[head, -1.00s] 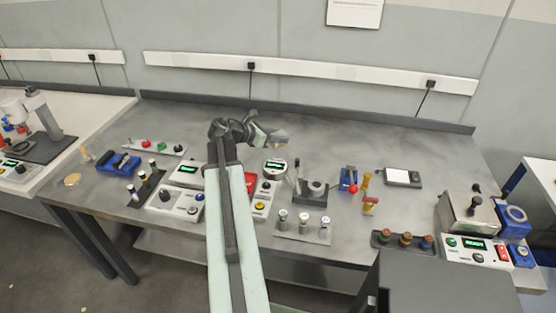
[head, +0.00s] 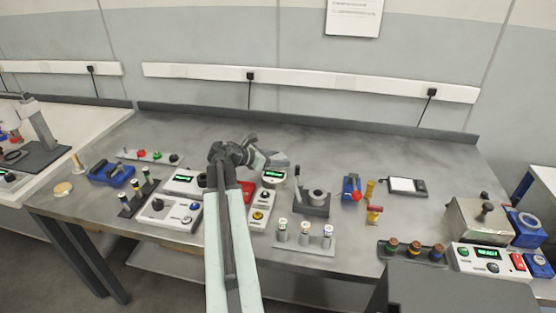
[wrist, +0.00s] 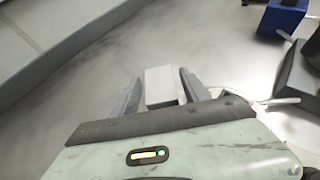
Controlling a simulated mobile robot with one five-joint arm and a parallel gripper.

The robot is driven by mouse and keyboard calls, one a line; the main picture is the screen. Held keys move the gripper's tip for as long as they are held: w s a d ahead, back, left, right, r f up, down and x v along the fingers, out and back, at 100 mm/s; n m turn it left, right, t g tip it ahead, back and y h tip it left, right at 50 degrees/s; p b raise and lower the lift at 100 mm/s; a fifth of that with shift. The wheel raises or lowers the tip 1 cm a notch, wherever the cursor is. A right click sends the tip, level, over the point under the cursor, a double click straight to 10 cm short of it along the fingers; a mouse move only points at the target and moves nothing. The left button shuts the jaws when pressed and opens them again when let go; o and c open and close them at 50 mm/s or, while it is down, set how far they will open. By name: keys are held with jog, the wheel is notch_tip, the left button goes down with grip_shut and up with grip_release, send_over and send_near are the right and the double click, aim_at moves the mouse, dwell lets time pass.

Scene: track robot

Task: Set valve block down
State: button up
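A pale grey block, which I take to be the valve block (wrist: 163,86), sits between the two dark fingers of my gripper (wrist: 164,90) in the wrist view. The fingers lie along both its sides and appear to grip it. In the head view my gripper (head: 272,160) is over the back middle of the grey bench (head: 340,150), pointing right. The block is hard to make out there. Bare bench surface shows beyond the block in the wrist view; whether the block touches it I cannot tell.
A dark lever fixture (head: 313,202) and a blue device (head: 352,188) stand to the right. The bench's back ledge (head: 300,119) runs behind. The bench at back right is clear.

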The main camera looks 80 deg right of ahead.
jog(key=shift+r, duration=0.15)
jog(key=p+v, duration=0.5)
jog(key=v, duration=0.7)
jog(key=shift+p, duration=0.35)
